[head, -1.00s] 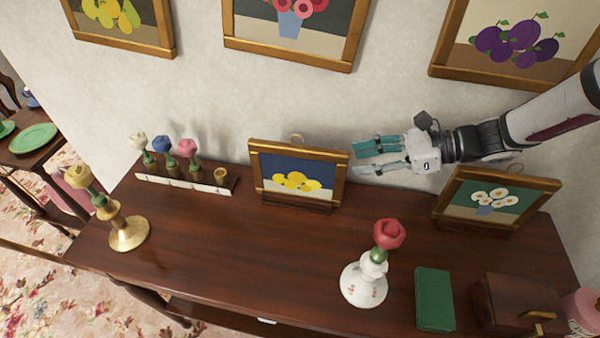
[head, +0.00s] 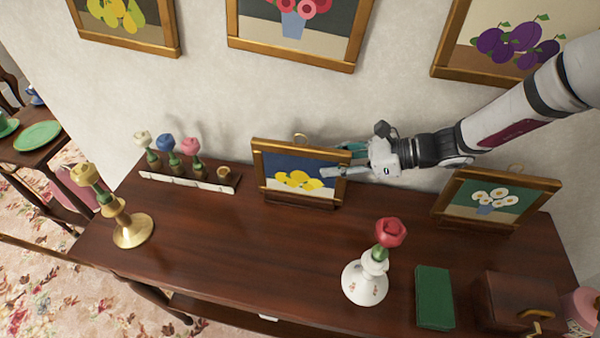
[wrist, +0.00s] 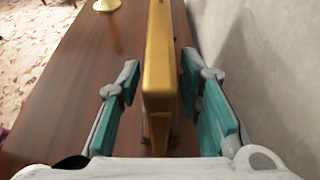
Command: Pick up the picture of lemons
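The picture of lemons (head: 296,180) stands on the dark wooden sideboard, in a gold frame with yellow lemons on a blue ground. My gripper (head: 347,160) is at its right edge, one finger in front of the frame and the other behind it, partly hidden. In the wrist view the frame's gold edge (wrist: 158,70) runs upright between the two teal-padded fingers of my gripper (wrist: 162,95). The gripper is open, with a gap showing on both sides of the frame.
A flower rack (head: 188,180) and a brass candlestick (head: 131,228) stand left on the sideboard (head: 230,240). A white vase (head: 365,282), a green book (head: 434,297) and a daisy picture (head: 494,197) are to the right. The wall is close behind.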

